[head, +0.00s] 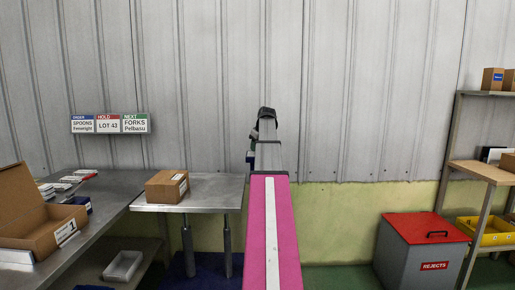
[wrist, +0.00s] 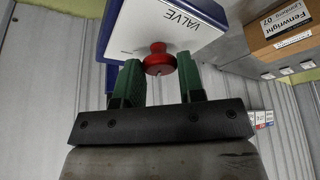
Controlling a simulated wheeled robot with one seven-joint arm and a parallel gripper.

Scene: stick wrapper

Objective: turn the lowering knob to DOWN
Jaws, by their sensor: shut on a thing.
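In the wrist view a round red knob (wrist: 158,58) stands out from a white panel marked VALVE (wrist: 150,25) on a blue housing (wrist: 103,30). My gripper (wrist: 160,68), with two green fingers, is shut on the red knob, one finger on each side. No DOWN mark can be read on the visible part of the panel, and I cannot tell the knob's setting. In the head view my pink arm covers the knob and the fingers. A small blue patch (head: 249,157) shows beside the arm.
A cardboard box (head: 167,186) sits on the steel lift table (head: 215,190). An open carton (head: 35,215) stands on the left bench. A red-lidded rejects bin (head: 424,250) and shelves (head: 482,172) are on the right. Wall signs (head: 109,124) hang behind.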

